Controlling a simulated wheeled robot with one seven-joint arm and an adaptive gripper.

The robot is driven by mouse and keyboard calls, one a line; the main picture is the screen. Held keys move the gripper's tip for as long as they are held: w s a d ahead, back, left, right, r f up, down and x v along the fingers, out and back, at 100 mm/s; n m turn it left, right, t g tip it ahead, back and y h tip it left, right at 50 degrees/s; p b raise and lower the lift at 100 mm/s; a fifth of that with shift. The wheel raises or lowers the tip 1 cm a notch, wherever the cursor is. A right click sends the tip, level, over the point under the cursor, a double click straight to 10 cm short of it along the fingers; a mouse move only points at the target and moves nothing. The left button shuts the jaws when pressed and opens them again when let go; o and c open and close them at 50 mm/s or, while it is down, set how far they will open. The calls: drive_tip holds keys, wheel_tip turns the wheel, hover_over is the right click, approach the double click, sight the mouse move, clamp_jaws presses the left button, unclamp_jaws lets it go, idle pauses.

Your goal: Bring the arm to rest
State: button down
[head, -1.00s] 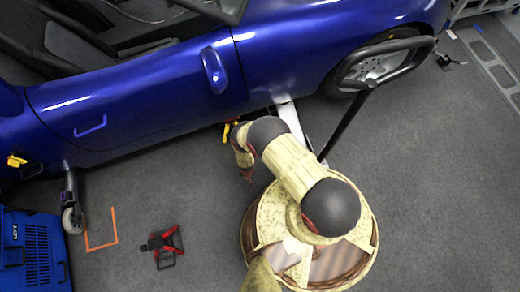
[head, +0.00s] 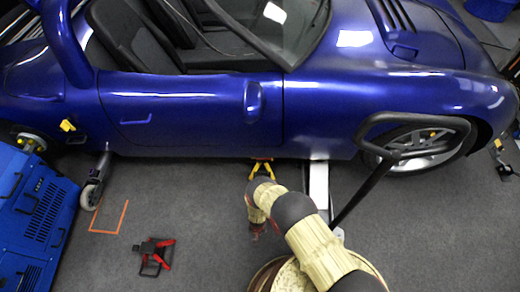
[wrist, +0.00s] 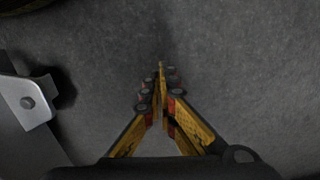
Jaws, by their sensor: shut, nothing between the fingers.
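My gripper (wrist: 161,82) shows in the wrist view with its yellow fingers drawn together at the tips. Nothing is between them. Bare grey floor lies behind the fingers. In the head view my arm (head: 318,252) is bent, its upper link reaching up and left from the bottom edge. Its far end folds down toward the floor in front of the blue car (head: 195,105). The fingers are not clearly seen in that view.
A red-black stand (head: 154,256) and blue cabinet (head: 40,215) are left. A metal part (wrist: 28,103) is beside my gripper.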

drive_tip(key=s+d+r+n+g, duration=0.1)
drive_tip(key=s+r+g, duration=0.1)
drive_tip(key=s, duration=0.4)
drive_tip(key=s+d+r+g, duration=0.2)
drive_tip(key=s+r, duration=0.1)
drive_tip(key=s, duration=0.3)
drive_tip(key=w+r+n, duration=0.1)
drive_tip(key=w+r, duration=0.4)
drive_tip(key=r, duration=1.1)
drive_tip(key=w+r+n, duration=0.1)
drive_tip(key=w+r, duration=0.3)
drive_tip(key=r, duration=1.3)
drive_tip(key=w+r, duration=0.5)
drive_tip(key=r, duration=1.1)
drive_tip(key=s+d+r+t, duration=0.3)
drive_tip(key=s+d+r, duration=0.1)
drive_tip(key=r, duration=1.1)
drive_tip(key=s+d+r+m+t+p, duration=0.1)
drive_tip(key=s+d+r+t, duration=0.2)
drive_tip(key=r, duration=1.2)
drive_tip(key=s+d+r+t, duration=0.3)
drive_tip(key=d+r, duration=0.6)
drive_tip(key=r, duration=0.6)
drive_tip(key=shift+s+m+t+p, duration=0.3)
drive_tip(key=shift+s+p, duration=0.1)
drive_tip(key=shift+s, duration=0.55)
